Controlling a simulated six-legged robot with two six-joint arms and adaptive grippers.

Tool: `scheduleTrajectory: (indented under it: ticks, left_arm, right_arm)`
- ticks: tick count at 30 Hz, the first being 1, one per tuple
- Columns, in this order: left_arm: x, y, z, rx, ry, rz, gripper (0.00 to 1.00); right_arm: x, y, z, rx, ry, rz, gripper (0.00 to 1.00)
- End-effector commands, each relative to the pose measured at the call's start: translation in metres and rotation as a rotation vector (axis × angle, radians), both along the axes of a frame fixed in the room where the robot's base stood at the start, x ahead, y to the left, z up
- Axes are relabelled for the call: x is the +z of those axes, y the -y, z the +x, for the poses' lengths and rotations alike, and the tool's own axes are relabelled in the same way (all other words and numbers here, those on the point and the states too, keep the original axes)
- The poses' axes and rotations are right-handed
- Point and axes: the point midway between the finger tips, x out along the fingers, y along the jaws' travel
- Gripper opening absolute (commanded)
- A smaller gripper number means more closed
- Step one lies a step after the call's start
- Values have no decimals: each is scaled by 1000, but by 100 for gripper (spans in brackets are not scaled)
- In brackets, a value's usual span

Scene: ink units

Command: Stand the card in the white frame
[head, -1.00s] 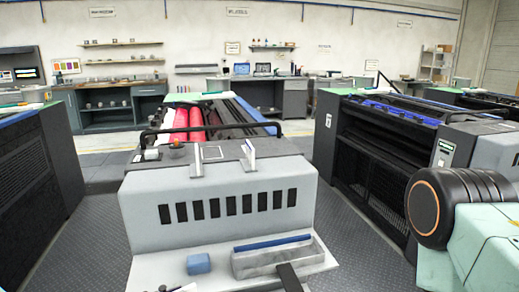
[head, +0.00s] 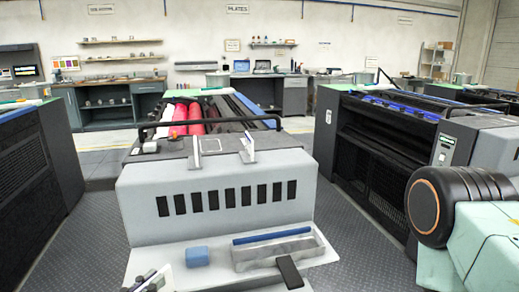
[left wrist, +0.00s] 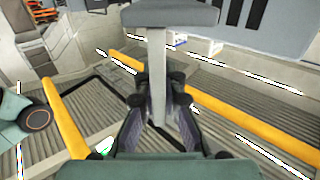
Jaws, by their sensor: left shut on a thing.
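My left gripper (left wrist: 160,115) is shut on the stem of a pale grey T-shaped piece (left wrist: 170,15) in the left wrist view. Its wide flat end points away from the fingers. I cannot tell if this is the card. In the head view the left gripper (head: 148,281) shows only partly at the bottom left, with a pale piece (head: 164,279) at it. Two thin white uprights, one on the left (head: 197,153) and one on the right (head: 248,148), stand on the grey machine's top; they may belong to the white frame. The gripper is in front of and below them. My right gripper is out of view.
On the machine's pale front shelf (head: 222,274) are a blue block (head: 197,256), a grey tray (head: 265,255) with a blue bar (head: 272,237), and a dark flat piece (head: 289,272). A dark rail (head: 210,121) crosses behind the uprights. Other machines stand at both sides.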

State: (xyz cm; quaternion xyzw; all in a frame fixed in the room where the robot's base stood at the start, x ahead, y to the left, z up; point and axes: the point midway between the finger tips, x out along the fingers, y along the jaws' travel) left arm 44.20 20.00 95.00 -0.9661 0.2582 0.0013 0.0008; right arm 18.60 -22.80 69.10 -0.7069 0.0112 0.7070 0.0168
Motion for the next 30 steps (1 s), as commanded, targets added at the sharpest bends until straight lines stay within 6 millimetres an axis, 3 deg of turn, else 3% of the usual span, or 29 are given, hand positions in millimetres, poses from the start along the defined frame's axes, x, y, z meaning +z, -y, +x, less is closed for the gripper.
scheduleTrajectory:
  ticks: [8,15,30]
  left_arm:
    - [-23,13,-16,47,-3,4,0]
    - [-30,21,-22,24,1,3,0]
    - [-13,18,-5,35,5,0,0]
  right_arm:
    - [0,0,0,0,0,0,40]
    - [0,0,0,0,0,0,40]
    - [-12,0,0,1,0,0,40]
